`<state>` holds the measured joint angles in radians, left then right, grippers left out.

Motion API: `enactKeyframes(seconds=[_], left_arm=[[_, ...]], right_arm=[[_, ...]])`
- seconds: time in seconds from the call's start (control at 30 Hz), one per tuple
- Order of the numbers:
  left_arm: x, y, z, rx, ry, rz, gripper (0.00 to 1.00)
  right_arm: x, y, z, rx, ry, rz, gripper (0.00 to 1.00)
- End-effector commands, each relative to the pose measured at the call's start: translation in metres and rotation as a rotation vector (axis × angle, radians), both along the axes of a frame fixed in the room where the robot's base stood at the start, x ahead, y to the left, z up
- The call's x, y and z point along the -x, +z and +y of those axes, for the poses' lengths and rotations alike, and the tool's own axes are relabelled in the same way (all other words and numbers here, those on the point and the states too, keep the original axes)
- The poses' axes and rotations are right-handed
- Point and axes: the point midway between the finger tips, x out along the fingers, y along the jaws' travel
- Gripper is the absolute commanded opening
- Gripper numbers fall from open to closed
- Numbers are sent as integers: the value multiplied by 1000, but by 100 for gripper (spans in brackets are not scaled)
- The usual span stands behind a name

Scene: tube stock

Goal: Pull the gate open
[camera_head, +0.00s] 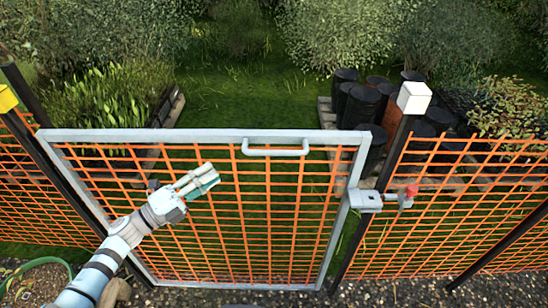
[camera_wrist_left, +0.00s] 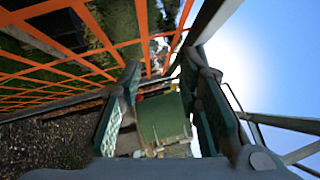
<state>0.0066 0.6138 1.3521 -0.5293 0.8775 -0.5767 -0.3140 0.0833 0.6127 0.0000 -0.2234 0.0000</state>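The gate (camera_head: 215,135) is a grey metal frame filled with orange mesh. It stands upright, roughly in line with the fence. A grey bar handle (camera_head: 275,152) is on its top rail, right of the middle. A grey latch (camera_head: 366,200) with a red knob (camera_head: 411,190) sits at the gate's right edge by the post; I cannot tell whether it is engaged. My left gripper (camera_head: 200,182) is in front of the mesh, left of and below the handle. In the left wrist view its fingers (camera_wrist_left: 165,100) are apart, with nothing held. My right gripper is out of view.
A dark post with a white cap (camera_head: 413,98) stands right of the gate; one with a yellow cap (camera_head: 6,98) stands left. Orange mesh fence (camera_head: 460,215) continues on both sides. Beyond are plants and black pots (camera_head: 360,105). A green hose (camera_head: 40,264) lies at lower left.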

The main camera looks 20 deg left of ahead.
Motion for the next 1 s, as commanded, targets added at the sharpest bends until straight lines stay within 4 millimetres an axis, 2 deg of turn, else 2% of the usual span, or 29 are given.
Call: enactKeyframes(seconds=[0.03, 0.07, 0.1, 0.17, 0.27, 0.6, 0.7, 0.83, 1.0], left_arm=[[9, 24, -15, -99, -96, -115, 31], [16, 36, -24, -151, -146, -175, 31], [23, 46, -33, -200, -199, -234, 31], [28, 55, -42, -240, -240, -281, 31], [22, 61, -55, -245, -247, -289, 31], [-25, 81, -125, -236, -243, -284, 31], [-35, 84, -141, -236, -242, -283, 31], [-43, 85, -154, -237, -243, -281, 31], [-46, 85, -158, -238, -243, -279, 31]], right_arm=[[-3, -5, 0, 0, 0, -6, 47], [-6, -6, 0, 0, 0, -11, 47], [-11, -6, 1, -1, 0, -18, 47], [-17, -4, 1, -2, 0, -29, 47], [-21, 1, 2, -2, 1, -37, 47], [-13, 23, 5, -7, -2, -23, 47], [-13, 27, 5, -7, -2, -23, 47], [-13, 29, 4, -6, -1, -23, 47], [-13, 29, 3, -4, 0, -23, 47]])
